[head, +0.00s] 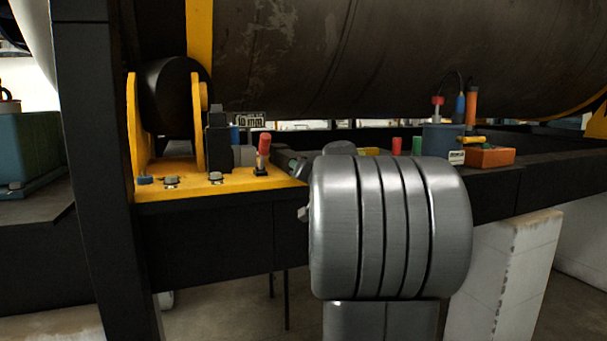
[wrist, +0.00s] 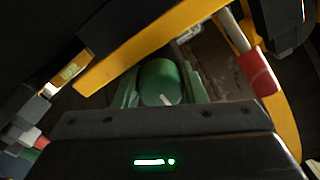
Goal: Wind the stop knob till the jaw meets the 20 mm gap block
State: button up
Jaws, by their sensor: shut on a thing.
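A rounded green knob (wrist: 158,80) with a short white mark shows in the middle of the wrist view. I take it for the stop knob. My gripper (wrist: 161,92) is shut on it, with a greenish finger on each side. In the head view my grey arm hides most of the gripper and the knob. A dark block stack (head: 217,138) stands on the yellow bracket (head: 235,184), beside a small label plate (head: 250,120) that seems to read 10 mm. I cannot clearly make out the jaw face, the 20 mm gap block or any gap between them.
A red-handled clamp (head: 264,145) stands close left of my arm; its red grip (wrist: 259,72) shows right in the wrist view. A blue-grey tool cup (head: 442,140) and an orange box (head: 490,156) stand on the dark beam to the right. A large dark cylinder (head: 400,55) hangs above.

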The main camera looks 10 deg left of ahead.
dwell(0.3)
jog(key=o, duration=1)
jog(key=shift+s, duration=0.1)
